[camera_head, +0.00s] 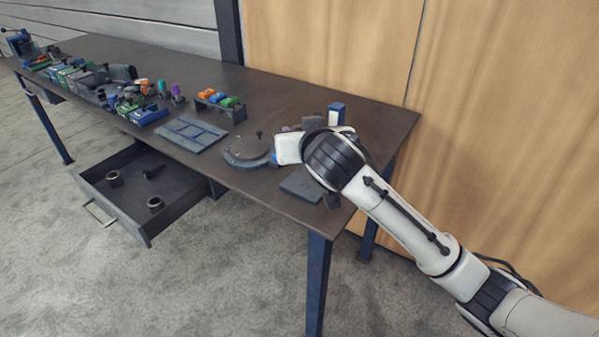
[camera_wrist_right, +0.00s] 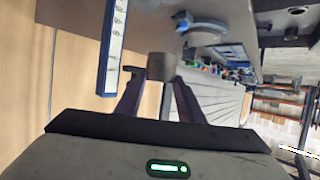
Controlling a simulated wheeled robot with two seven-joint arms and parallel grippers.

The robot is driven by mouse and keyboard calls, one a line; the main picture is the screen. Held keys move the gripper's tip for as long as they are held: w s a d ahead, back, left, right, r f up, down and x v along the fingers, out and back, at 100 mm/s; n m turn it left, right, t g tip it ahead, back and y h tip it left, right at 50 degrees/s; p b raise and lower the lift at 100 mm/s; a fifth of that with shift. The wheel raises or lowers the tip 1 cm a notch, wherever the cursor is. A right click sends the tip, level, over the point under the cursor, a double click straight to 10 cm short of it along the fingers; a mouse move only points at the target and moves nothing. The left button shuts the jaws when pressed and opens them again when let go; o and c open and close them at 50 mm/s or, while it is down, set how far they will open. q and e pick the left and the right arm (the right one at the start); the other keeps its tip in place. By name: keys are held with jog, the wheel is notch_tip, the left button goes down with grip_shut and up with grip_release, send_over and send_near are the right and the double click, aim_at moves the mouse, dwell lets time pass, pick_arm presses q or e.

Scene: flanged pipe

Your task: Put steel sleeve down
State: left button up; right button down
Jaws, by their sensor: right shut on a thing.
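The steel sleeve shows in the right wrist view as a small grey cylinder (camera_wrist_right: 161,66) at the tips of my right gripper (camera_wrist_right: 157,76). The gripper's two dark fingers are shut on it, one on each side. In the head view my right arm comes in from the right over the near right end of the workbench (camera_head: 270,90), and its wrist hides the fingers and the sleeve. A round grey flanged piece (camera_head: 247,150) lies on the bench just left of my wrist. A flat dark square pad (camera_head: 300,186) lies below the wrist. My left gripper is not in view.
A blue post with a white scale (camera_wrist_right: 112,45) stands close beside the fingers. A flat blue-grey tray (camera_head: 192,134) and a rack of coloured parts (camera_head: 219,103) lie farther left. An open drawer (camera_head: 150,235) under the bench holds dark rings. Several tools crowd the far end.

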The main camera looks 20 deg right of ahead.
notch_tip(320, 180, down, 10)
jog(key=shift+w+f+b, duration=0.15)
jog(key=shift+f+b, duration=0.05)
jog(key=shift+b, duration=0.15)
jog(key=shift+f, duration=0.1)
jog(key=c, duration=1.2)
grip_release()
jog(key=shift+f, duration=0.1)
jog(key=shift+r, duration=0.2)
jog(key=v, duration=1.2)
jog(key=shift+f, duration=0.1)
